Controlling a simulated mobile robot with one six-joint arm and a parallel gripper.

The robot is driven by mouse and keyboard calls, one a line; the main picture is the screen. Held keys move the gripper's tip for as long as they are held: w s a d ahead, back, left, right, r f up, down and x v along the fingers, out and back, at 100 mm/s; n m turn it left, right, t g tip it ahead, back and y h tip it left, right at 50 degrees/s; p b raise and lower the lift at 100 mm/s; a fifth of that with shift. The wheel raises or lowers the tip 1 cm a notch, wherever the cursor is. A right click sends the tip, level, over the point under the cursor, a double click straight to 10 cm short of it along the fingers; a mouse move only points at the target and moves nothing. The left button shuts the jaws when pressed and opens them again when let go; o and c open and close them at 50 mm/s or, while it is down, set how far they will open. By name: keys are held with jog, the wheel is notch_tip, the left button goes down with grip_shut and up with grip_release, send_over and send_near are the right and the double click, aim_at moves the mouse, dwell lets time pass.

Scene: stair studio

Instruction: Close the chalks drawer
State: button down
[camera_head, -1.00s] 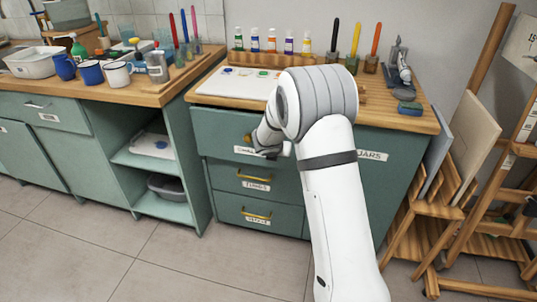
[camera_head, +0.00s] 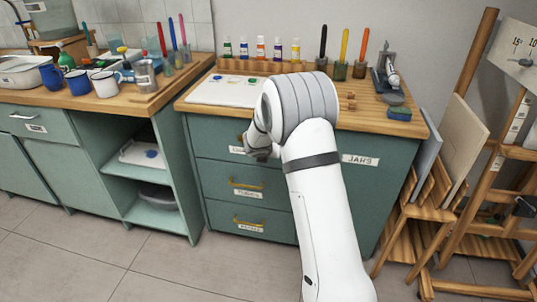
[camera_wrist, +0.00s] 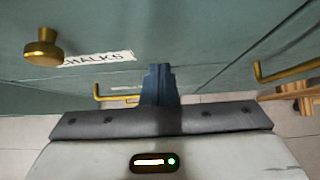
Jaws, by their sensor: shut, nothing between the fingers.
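The chalks drawer (camera_head: 213,136) is the green top drawer at the left of the wooden-topped cabinet. It looks flush or nearly so; I cannot tell whether a small gap remains. In the wrist view its green front (camera_wrist: 200,35) fills the top, with a brass knob (camera_wrist: 42,50) and a white CHALKS label (camera_wrist: 100,58). My gripper (camera_head: 256,153) is at the drawer front, partly hidden by my arm. In the wrist view its fingers (camera_wrist: 159,75) are shut and empty, close to the front, right of the label. Contact cannot be told.
Two labelled drawers with brass handles (camera_head: 249,185) sit below. A palette (camera_head: 226,91), paint bottles and brushes stand on the cabinet top (camera_head: 190,106). An open-shelved counter (camera_head: 105,98) is at left; a wooden rack (camera_head: 425,215) and easel are at right. The floor in front at left is clear.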

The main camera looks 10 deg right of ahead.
jog(key=s+a+f+p+v, duration=0.1)
jog(key=p+v, duration=0.1)
jog(key=v, duration=0.9)
jog(key=s+d+r+m+g+h+p, duration=0.1)
jog(key=s+d+r+m+p, duration=0.3)
jog(key=s+r+m, duration=0.4)
jog(key=s+d+r+m+g+p, duration=0.2)
jog(key=s+d+r+m+p, duration=0.15)
jog(key=s+r+m, duration=0.4)
jog(key=s+a+r+m+g+y+p, duration=0.1)
jog(key=s+a+r+m+y+p, duration=0.1)
jog(key=s+m, duration=0.6)
jog(key=s+a+r+m+g+y+p, duration=0.1)
jog(key=s+r+m+p, duration=0.4)
jog(key=s, duration=0.7)
jog(key=a+r+m+y, duration=0.1)
jog(key=a+m, duration=0.1)
jog(key=shift+s+r+m+g+y, duration=0.2)
jog(key=shift+s+m+g+y, duration=0.05)
jog(key=shift+m+g+y, duration=0.1)
